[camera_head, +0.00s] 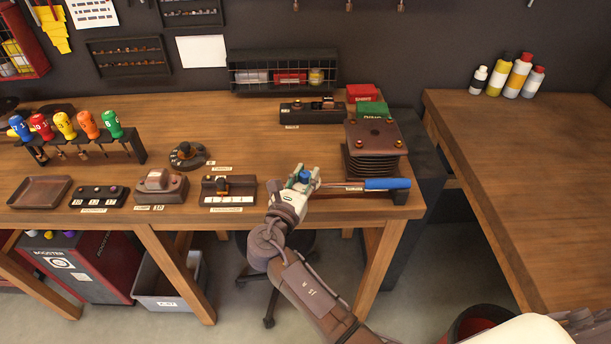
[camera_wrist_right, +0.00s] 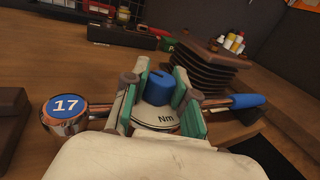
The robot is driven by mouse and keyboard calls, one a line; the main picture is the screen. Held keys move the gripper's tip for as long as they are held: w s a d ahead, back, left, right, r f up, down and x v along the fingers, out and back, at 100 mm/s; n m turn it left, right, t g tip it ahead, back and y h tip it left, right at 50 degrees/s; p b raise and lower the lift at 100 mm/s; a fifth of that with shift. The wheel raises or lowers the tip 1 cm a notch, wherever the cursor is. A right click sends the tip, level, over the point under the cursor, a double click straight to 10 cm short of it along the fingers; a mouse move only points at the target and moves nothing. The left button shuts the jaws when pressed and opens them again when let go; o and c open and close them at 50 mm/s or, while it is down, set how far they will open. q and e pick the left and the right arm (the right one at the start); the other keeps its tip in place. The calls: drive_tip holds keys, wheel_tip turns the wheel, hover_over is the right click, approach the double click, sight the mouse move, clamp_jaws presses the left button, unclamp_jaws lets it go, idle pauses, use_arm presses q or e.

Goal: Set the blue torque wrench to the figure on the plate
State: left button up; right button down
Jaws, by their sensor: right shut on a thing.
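The torque wrench lies across the front right of the bench, its blue handle (camera_head: 387,184) pointing right. In the right wrist view its blue handle (camera_wrist_right: 247,101) is at the right and a round copper-coloured head with a blue disc reading 17 (camera_wrist_right: 66,105) is at the left. Between them is a blue knob (camera_wrist_right: 158,88) above a pale dial marked Nm (camera_wrist_right: 160,120). My right gripper (camera_head: 303,178) has its green-padded fingers on both sides of this knob, shut on it; the fingers (camera_wrist_right: 158,95) hide parts of the dial. A figure plate cannot be made out. My left gripper is not in view.
A stack of dark plates (camera_head: 374,160) stands just behind the wrench. Small fixtures, such as the one with a white strip (camera_head: 229,199), line the bench to the left. A rack of coloured screwdrivers (camera_head: 95,148) is further left. The right-hand bench (camera_head: 510,160) is mostly clear.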

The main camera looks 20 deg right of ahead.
idle(0.3)
drive_tip(key=c, duration=0.9)
unclamp_jaws()
